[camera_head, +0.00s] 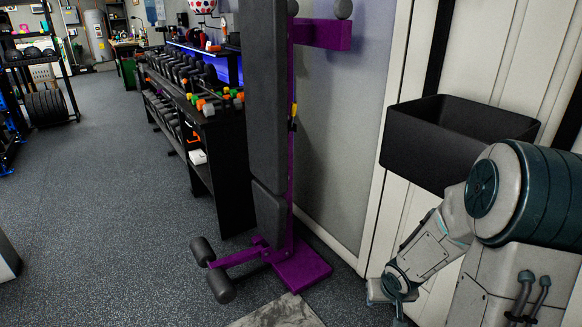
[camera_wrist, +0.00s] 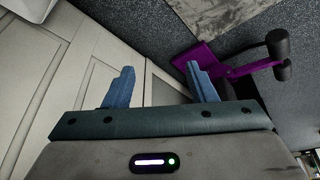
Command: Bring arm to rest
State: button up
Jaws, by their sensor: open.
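My gripper (camera_wrist: 161,78) shows in the wrist view with its two blue fingers spread apart and nothing between them. Past the fingers are pale wall panels, dark floor and the purple foot of a bench. In the head view my arm (camera_head: 430,247) is at the lower right, bent and reaching down in front of the pale panels. Its far end is near the bottom edge of that view, and the fingers cannot be made out there.
A black bin (camera_head: 440,150) is on the panelled wall, close behind my arm. An upright bench with a purple frame (camera_head: 300,265) and black padding stands left of the arm. A dumbbell rack (camera_head: 208,128) stands beyond it. Open floor (camera_head: 110,190) lies at left.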

jog(key=s+a+r+h+p, duration=0.1)
jog(key=s+r+p, duration=0.25)
jog(key=r, duration=0.75)
jog(key=s+a+r+h+p, duration=0.1)
jog(key=s+r+p, duration=0.25)
jog(key=r, duration=0.65)
jog(key=s+a+r+y+p, duration=0.1)
jog(key=s+a+r+p, duration=0.2)
jog(key=s+r, duration=0.2)
jog(key=s+a+r+g+y+p, duration=0.1)
jog(key=s+a+r+p, duration=0.2)
jog(key=s+r, duration=0.2)
notch_tip(320, 180, up, 4)
jog(key=shift+a+f+p, duration=0.25)
jog(key=shift+a+p, duration=0.15)
